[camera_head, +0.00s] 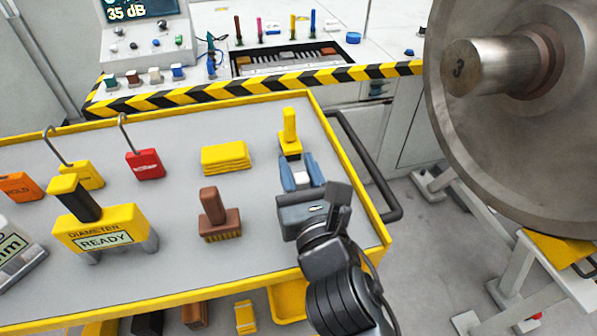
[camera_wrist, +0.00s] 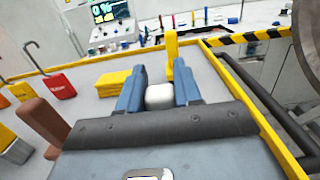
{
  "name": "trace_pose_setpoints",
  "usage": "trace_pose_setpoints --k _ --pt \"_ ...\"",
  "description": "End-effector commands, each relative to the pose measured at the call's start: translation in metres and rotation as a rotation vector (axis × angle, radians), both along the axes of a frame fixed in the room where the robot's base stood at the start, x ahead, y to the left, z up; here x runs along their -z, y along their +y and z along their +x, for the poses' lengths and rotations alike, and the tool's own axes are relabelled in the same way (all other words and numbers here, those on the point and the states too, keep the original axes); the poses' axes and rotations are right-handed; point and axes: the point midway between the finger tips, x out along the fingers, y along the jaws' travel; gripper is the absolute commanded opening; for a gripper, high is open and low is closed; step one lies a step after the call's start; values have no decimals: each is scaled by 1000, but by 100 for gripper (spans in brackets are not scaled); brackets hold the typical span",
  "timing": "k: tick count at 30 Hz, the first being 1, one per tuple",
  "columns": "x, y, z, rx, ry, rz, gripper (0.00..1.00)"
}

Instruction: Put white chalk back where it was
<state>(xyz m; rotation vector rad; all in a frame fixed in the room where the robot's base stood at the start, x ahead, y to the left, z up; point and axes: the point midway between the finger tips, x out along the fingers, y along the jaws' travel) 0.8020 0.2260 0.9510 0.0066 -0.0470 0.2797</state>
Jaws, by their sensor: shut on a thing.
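My gripper (camera_head: 298,166) is over the right part of the grey, yellow-rimmed cart top (camera_head: 262,262), its blue fingers pointing toward the back. The fingers are closed around a white, rounded block, which I take to be the white chalk (camera_head: 301,178). In the wrist view the white chalk (camera_wrist: 159,96) shows between the two blue fingers (camera_wrist: 159,88), its lower part hidden by the gripper body. A yellow upright piece (camera_head: 289,128) stands just beyond the fingertips. I cannot tell whether the chalk touches the cart top.
A folded yellow cloth (camera_head: 225,158) and a brown-handled brush (camera_head: 219,218) are left of my gripper. A yellow gauge marked READY (camera_head: 105,232) and red tag (camera_head: 146,163) stand farther left. Behind is a console with coloured markers and a recessed tray (camera_head: 290,60). A large wheel (camera_head: 500,130) is at right.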

Motion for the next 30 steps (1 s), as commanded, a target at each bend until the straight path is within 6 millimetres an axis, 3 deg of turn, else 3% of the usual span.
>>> trace_pose_setpoints --k 8,9,16,25,30 --pt "2 0 0 0 0 0 3" --pt "1 0 0 0 0 0 37" --pt "1 0 0 0 0 0 59" --pt "-3 0 0 -1 -1 1 59" --pt "1 -5 -20 -1 1 0 59"
